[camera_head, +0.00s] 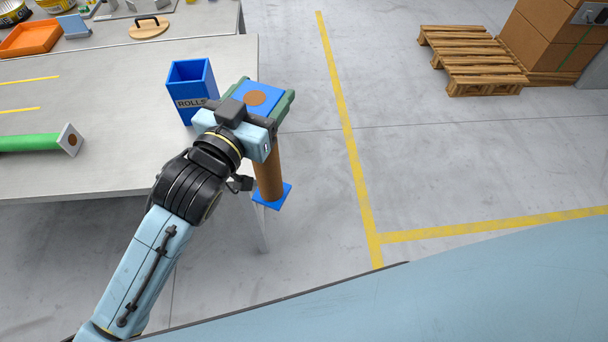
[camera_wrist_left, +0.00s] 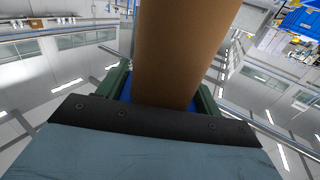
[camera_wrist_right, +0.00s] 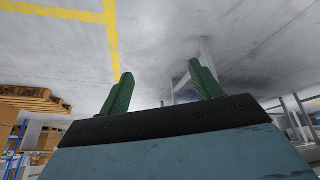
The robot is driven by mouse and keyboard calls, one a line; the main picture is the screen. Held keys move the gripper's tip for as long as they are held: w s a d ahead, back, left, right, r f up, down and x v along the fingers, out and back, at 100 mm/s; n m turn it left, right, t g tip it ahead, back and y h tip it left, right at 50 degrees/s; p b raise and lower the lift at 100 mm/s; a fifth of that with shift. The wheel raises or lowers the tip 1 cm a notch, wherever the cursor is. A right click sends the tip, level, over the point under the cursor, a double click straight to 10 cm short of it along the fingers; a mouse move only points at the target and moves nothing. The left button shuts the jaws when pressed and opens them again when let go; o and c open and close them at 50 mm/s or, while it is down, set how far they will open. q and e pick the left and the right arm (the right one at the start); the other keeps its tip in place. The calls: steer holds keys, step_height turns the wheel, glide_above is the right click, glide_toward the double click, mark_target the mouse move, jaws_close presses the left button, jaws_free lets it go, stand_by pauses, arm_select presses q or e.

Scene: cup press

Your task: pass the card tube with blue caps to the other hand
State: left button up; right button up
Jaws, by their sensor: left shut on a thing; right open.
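The card tube (camera_head: 268,178) is brown with square blue caps, one at its top and one at its lower end. My left gripper (camera_head: 262,112) is shut on it near the top cap, and the tube hangs tilted slightly from upright just off the table's right edge. In the left wrist view the tube (camera_wrist_left: 180,55) runs between the green fingers (camera_wrist_left: 160,92). My right gripper (camera_wrist_right: 160,88) shows only in the right wrist view, with its green fingers apart and nothing between them. The right gripper is outside the head view.
A blue bin marked ROLLS (camera_head: 192,90) stands on the grey table (camera_head: 110,160) near its right edge. A green tube with a white square cap (camera_head: 70,140) lies at the left. An orange tray (camera_head: 30,38) is at the back. The floor to the right is clear up to a pallet (camera_head: 470,60).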

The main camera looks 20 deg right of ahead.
steer(key=shift+o, duration=0.7)
steer(key=w+a+r+n+t+y, duration=0.1)
steer(key=w+r+t, duration=0.3)
steer(key=w+r, duration=0.5)
steer(key=w+a+y, duration=0.1)
steer(key=w, duration=0.3)
steer(key=shift+r, duration=0.3)
steer(key=n+t+y, duration=0.2)
steer(key=n+y, duration=0.4)
steer(key=y, duration=0.6)
glide_toward(256, 168)
step_height(256, 168, down, 3)
steer(key=w, duration=0.2)
steer(key=shift+h, duration=0.3)
steer(key=x, duration=1)
steer(key=shift+w+a+f, duration=0.1)
steer(key=shift+w+f, duration=0.1)
steer(key=shift+w, duration=0.05)
